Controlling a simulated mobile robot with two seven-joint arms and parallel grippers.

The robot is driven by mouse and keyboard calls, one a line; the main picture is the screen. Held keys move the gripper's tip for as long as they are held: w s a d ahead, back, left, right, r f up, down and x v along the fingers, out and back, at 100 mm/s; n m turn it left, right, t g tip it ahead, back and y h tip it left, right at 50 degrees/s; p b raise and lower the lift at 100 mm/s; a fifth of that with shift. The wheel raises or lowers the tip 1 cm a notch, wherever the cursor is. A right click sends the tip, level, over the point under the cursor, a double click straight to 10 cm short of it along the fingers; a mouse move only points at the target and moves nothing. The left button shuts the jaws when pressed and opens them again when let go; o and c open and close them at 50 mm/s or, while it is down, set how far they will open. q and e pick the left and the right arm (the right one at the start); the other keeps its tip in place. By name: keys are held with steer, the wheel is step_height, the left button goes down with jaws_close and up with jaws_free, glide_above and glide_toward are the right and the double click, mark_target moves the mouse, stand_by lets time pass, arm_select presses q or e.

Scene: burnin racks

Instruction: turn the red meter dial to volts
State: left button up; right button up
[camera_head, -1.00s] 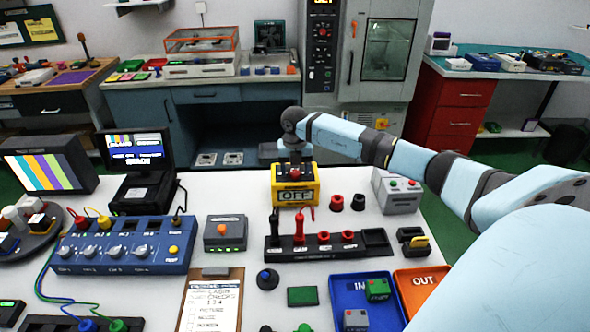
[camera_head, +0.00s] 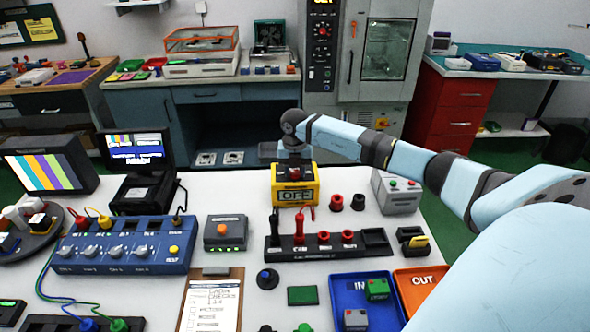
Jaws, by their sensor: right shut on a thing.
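The yellow meter (camera_head: 313,189) stands at the back middle of the white table, and its display reads OFF. Its red dial (camera_head: 294,172) is on the top, mostly hidden by my right gripper. My right gripper (camera_head: 294,162) reaches down onto the meter from above and is shut on the dial. Its fingertips are too small to make out clearly. My left gripper is not in view.
A black probe rack (camera_head: 330,252) stands just in front of the meter. A grey box with buttons (camera_head: 396,192) stands to its right, and a blue channel box (camera_head: 124,247) to its left. A blue IN tray (camera_head: 340,288) and an orange OUT tray (camera_head: 405,289) lie at the front right.

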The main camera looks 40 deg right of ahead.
mark_target(295, 172)
steer(key=m+p, duration=0.2)
steer(key=m, duration=0.2)
steer(key=shift+r+m, duration=0.15)
steer(key=shift+m, duration=0.25)
steer(key=m+p, duration=0.2)
steer(key=m, duration=0.2)
steer(key=shift+m, duration=0.4)
steer(key=shift+m+p, duration=0.45)
steer(key=shift+m, duration=0.15)
steer(key=o, duration=0.9)
step_height(295, 172, up, 14)
steer(key=shift+f+b, duration=0.15)
steer(key=shift+b, duration=0.55)
steer(key=shift+f, duration=0.1)
